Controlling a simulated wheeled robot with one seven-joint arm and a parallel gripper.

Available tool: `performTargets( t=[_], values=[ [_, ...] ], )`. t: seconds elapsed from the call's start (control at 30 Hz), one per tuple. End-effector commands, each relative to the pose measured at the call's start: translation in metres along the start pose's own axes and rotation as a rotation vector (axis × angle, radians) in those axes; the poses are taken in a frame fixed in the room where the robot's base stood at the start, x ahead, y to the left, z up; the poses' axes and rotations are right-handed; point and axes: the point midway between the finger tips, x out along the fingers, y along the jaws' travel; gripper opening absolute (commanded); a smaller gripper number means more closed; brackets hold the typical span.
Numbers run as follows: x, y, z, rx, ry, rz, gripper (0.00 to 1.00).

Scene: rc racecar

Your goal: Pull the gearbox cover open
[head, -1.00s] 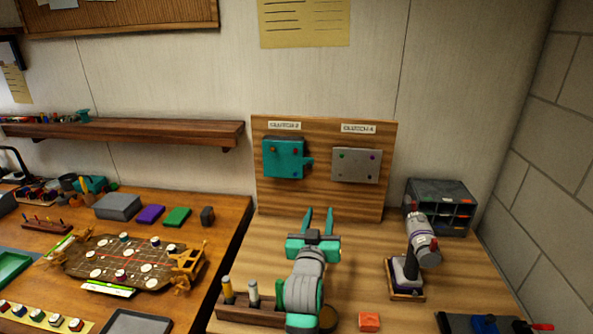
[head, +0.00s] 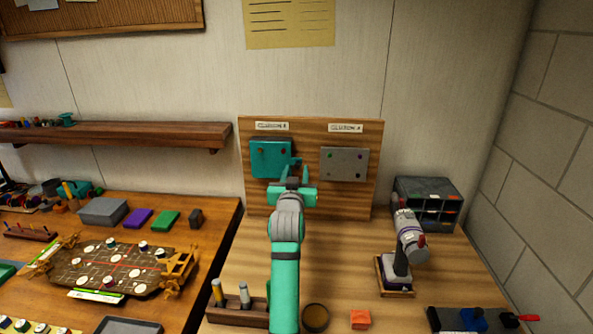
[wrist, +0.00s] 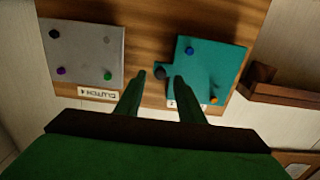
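The teal cover (head: 268,157) is mounted on the left of an upright wooden board, flat against it, with a small tab on its right side. It also shows in the wrist view (wrist: 208,66), with small colored round fasteners and a dark knob (wrist: 160,73) at its tab. My gripper (head: 295,171) is raised in front of the board, at the cover's right edge. In the wrist view my two green fingers (wrist: 159,77) are apart, with the dark knob between their tips. I cannot tell whether either finger touches it.
A grey plate (head: 344,164) is mounted to the right on the same board (head: 310,206). A drawer organizer (head: 428,203) and a grey tool on a stand (head: 409,238) are at right. A wooden holder (head: 236,314) is near my arm. The mid-bench is mostly clear.

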Motion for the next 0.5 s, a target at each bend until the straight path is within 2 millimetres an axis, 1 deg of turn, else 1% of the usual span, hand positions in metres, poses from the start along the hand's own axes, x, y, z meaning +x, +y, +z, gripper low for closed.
performTargets(
  t=[0.03, 0.1, 0.2, 0.5],
  values=[
    [0.006, 0.0, 0.0, 0.0, -0.002, 0.0, 0.35],
    [0.012, 0.0, 0.0, 0.0, -0.001, 0.0, 0.35],
    [0.018, 0.0, -0.001, 0.0, 0.0, 0.0, 0.35],
    [0.021, 0.0, 0.0, 0.0, 0.0, 0.0, 0.35]
  ],
)
